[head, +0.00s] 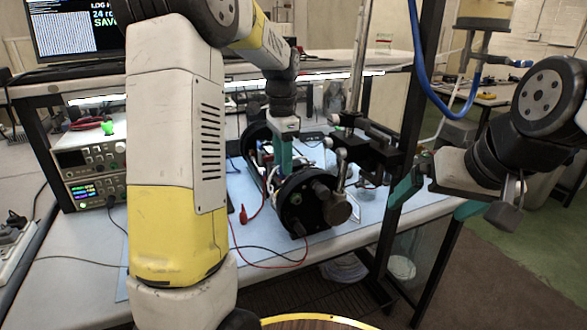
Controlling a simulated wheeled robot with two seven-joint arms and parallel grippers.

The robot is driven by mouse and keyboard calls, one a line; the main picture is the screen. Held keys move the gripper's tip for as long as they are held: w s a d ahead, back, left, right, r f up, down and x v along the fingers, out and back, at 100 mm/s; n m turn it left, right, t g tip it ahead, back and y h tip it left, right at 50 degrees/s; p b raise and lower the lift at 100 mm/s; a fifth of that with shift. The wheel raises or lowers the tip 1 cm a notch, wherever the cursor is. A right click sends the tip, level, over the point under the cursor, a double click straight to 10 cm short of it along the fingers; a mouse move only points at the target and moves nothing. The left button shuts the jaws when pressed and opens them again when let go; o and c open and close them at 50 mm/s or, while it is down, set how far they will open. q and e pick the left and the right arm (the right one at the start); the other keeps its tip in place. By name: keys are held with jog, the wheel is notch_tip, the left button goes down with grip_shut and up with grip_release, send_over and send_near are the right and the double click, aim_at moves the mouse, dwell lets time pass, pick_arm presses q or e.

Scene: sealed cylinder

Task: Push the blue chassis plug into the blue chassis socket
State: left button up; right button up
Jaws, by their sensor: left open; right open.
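A dark cylinder chassis (290,212) lies on the blue mat of the bench in the head view, its round end plate facing me. My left gripper (284,160) points down into the open middle of the chassis with its teal fingers. It is open, and its fingertips are partly hidden by the chassis parts.
A black clamp fixture (375,148) stands just right of the chassis. A red lead (243,213) lies on the mat (250,236) at its left. Power supplies (90,175) stand at the left.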

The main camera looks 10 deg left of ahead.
pick_arm(q)
jog(key=shift+f, duration=1.2)
grip_shut()
dwell(0.5)
jog(key=shift+r, duration=0.1)
dwell(1.0)
jog(key=shift+r, duration=2.95)
